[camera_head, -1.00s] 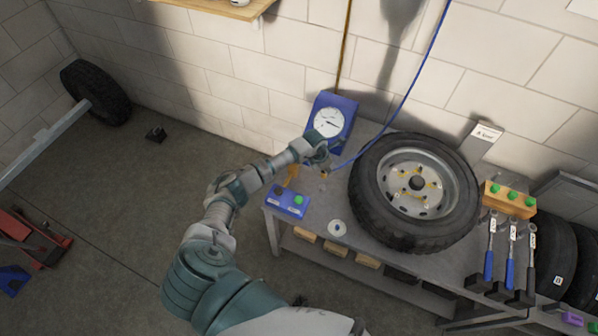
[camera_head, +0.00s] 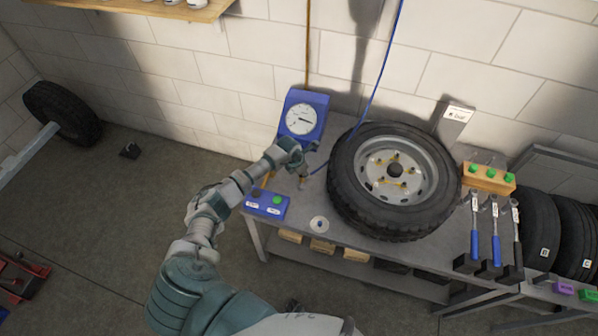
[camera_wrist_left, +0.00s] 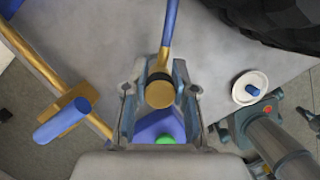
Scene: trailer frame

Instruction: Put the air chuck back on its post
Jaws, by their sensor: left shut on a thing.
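The air chuck (camera_wrist_left: 160,93) is a brass piece with a dark collar at the end of a blue hose. My left gripper (camera_head: 303,160) is shut on it above the left part of the workbench, in front of the gauge box. In the left wrist view a brass rod (camera_wrist_left: 52,75) with a yellow bracket and a blue peg (camera_wrist_left: 62,121) stands left of the gripper, apart from the chuck. I cannot tell for sure whether this is the post.
A blue gauge box (camera_head: 303,117) stands behind the gripper. A blue button box (camera_head: 266,205) is at the bench's left front corner. A white dish (camera_head: 319,224) lies near the front edge. A tyre (camera_head: 345,205) fills the bench middle. Tools (camera_head: 496,240) stand at right.

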